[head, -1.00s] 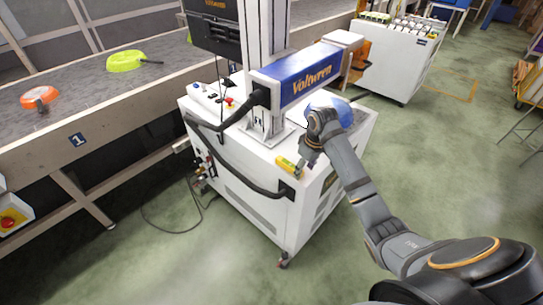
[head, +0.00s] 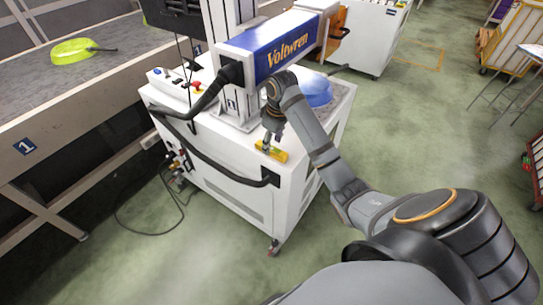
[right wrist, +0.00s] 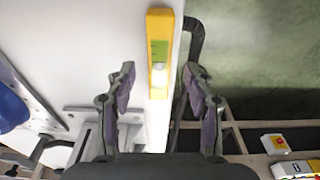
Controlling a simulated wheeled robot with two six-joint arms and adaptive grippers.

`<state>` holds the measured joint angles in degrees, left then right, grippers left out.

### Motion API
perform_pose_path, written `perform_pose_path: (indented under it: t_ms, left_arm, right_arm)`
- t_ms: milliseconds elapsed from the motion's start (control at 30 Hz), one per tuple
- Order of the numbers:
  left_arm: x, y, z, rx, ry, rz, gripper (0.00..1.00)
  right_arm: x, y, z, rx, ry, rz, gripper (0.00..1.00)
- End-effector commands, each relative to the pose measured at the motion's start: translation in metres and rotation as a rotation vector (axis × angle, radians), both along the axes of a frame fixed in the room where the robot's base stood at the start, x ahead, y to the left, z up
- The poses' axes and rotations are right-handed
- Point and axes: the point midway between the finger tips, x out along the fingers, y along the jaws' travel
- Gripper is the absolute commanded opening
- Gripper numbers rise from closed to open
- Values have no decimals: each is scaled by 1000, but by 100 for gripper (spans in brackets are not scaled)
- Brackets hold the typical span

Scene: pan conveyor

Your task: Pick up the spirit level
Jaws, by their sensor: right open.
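The spirit level (head: 271,151) is a small yellow bar lying on the front top edge of the white machine cabinet in the head view. In the right wrist view the spirit level (right wrist: 160,45) runs upright through the upper middle, with a green vial and a pale part near its lower end. My right gripper (head: 270,146) is at the level in the head view. In the right wrist view my right gripper (right wrist: 158,82) is open, its fingers apart on both sides of the level's lower end. Whether they touch it I cannot tell. My left gripper is not in view.
The cabinet (head: 215,170) carries a blue Voltwren marking head (head: 275,48) on a column close to my right arm. A blue pan (head: 316,90) lies behind the gripper. A black cable (head: 200,158) loops along the cabinet front. A conveyor (head: 60,95) with a green pan (head: 72,50) stands left.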

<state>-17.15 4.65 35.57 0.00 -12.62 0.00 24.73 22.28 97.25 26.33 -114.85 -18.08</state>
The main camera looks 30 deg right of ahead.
Motion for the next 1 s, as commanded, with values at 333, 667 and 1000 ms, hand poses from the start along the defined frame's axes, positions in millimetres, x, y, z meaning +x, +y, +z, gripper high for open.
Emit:
perform_pose_path:
  t_ms: [333,667,1000]
  left_arm:
    - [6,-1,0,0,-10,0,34]
    - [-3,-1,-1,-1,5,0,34]
    - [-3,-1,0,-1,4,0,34]
  right_arm:
    - [2,1,-19,-1,0,0,50]
    - [2,1,-19,-1,0,0,5]
    - [2,1,-18,-1,0,0,0]
